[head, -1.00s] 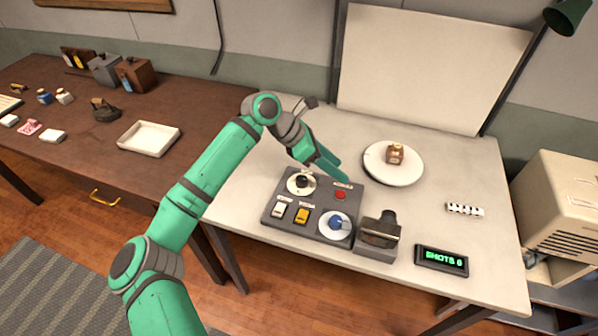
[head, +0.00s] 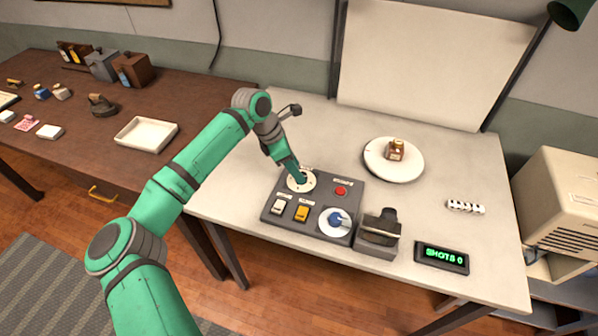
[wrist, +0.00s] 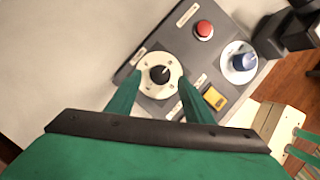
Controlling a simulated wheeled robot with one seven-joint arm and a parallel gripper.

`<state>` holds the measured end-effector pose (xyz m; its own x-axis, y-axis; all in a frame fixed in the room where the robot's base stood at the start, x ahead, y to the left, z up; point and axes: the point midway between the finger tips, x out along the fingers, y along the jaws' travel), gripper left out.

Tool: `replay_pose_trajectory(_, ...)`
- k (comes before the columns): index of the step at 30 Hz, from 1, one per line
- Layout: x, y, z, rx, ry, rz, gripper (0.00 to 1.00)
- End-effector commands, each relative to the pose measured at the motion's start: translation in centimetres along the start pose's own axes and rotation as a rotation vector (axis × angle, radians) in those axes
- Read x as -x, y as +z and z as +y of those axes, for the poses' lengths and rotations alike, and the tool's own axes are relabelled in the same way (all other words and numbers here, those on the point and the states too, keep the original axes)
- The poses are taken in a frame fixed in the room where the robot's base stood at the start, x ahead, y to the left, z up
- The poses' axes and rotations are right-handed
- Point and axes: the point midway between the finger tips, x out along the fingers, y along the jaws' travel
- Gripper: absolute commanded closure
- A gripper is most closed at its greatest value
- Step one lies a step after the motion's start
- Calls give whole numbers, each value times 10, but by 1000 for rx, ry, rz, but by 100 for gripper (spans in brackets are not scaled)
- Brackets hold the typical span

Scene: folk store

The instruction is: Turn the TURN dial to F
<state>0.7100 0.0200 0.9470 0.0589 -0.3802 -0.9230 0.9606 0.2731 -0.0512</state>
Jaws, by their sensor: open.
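A dark grey control panel (head: 323,202) lies on the white table. At its back left is a cream round dial (head: 294,189) with a black knob (wrist: 159,74); the small labels are too blurred to read, so I cannot confirm which dial is marked TURN. A second dial, blue-knobbed (head: 336,221), is at the front right. My gripper (head: 298,177) is over the cream dial and hides part of it in the head view. In the wrist view my gripper (wrist: 158,84) is open, one finger on each side of the black knob. I cannot tell whether either finger touches it.
The panel also has a red button (head: 341,191), a white switch (head: 279,206) and a yellow switch (head: 302,213). A white plate (head: 410,172) holds a small brown bottle (head: 396,149).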

Motion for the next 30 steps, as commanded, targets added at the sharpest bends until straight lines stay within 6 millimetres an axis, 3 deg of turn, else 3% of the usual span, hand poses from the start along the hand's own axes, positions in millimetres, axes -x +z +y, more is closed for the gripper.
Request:
replay_pose_trajectory(6,-22,-1,0,2,0,-1,53)
replay_pose_trajectory(17,-27,3,-1,-3,-2,-1,53)
replay_pose_trajectory(22,-28,3,-1,-4,-2,-1,91)
replay_pose_trajectory(30,-27,2,-1,7,3,-3,94)
